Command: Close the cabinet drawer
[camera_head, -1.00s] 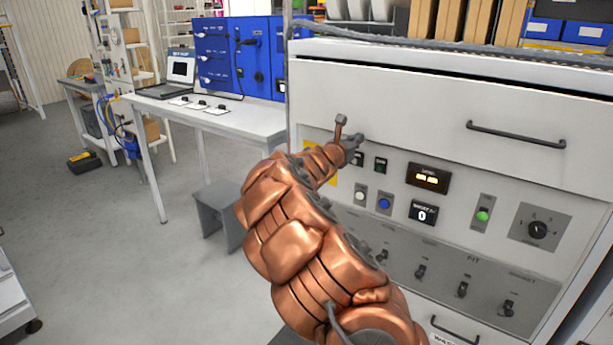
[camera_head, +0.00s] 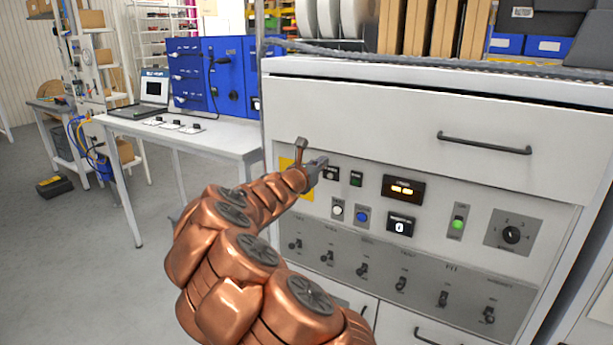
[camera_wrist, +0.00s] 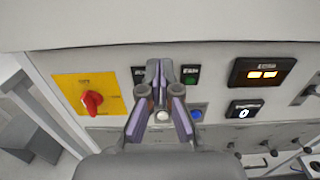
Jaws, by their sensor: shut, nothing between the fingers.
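The white cabinet drawer (camera_head: 360,117) is the wide top front with a dark bar handle (camera_head: 484,143) at its right. A thin dark gap runs along its upper edge, under the cabinet top; I cannot tell how far it stands out. My gripper (camera_head: 318,166) is below the drawer's left part, in front of the control panel. In the wrist view my gripper (camera_wrist: 163,72) has its two fingers shut with nothing between them. The drawer's lower edge (camera_wrist: 205,38) crosses above the fingertips there. I cannot tell whether they touch the panel.
The control panel (camera_head: 410,258) has buttons, switches and displays. A red knob on a yellow plate (camera_wrist: 91,100) is left of my gripper. A white table (camera_head: 200,140) with a laptop (camera_head: 150,98) stands left. Grey floor (camera_head: 85,250) is open at left.

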